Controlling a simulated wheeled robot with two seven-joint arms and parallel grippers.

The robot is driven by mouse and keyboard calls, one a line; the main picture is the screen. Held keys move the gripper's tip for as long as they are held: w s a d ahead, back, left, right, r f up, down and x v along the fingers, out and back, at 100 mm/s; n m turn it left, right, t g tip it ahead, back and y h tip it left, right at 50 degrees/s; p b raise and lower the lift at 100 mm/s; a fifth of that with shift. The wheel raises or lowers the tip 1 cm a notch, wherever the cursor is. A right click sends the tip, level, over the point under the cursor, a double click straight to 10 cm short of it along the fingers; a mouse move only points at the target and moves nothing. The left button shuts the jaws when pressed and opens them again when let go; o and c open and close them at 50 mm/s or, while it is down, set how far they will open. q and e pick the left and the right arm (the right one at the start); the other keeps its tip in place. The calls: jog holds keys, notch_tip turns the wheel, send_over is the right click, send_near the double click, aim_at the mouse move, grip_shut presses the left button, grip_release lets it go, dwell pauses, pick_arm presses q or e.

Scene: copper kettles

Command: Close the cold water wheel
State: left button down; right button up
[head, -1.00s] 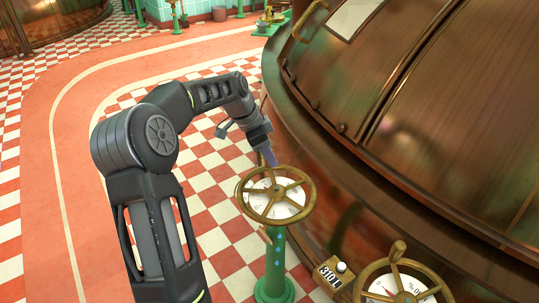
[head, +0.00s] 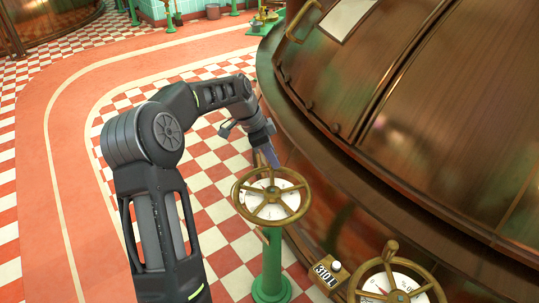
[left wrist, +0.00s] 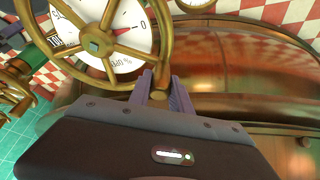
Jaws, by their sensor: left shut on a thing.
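The brass hand wheel (head: 250,209) with several spokes stands on a green post (head: 271,262) over a white dial (head: 284,208). My left gripper (head: 272,162) reaches down to the wheel's far rim and is shut on it. In the left wrist view the fingers (left wrist: 154,80) meet at the rim of the wheel (left wrist: 103,45), and the rim between them is partly hidden. The dial there (left wrist: 130,43) shows a red mark near the 0 and the words "% OPEN". My right gripper is in neither view.
A large copper kettle (head: 400,130) fills the right side, close beside the wheel. A second brass wheel (head: 440,291) with a dial stands at the bottom right, near a counter (head: 325,273) reading 310 L. Checkered floor (head: 215,185) lies open behind my left arm.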

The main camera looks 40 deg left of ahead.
pick_arm(q)
jog(key=c, duration=1.2)
grip_release()
jog(key=shift+w+d, duration=0.1)
jog(key=shift+r, duration=0.15)
jog(key=p+v, duration=0.1)
jog(key=v, duration=0.6)
jog(key=shift+r+p, duration=0.25)
jog(key=shift+p, duration=0.05)
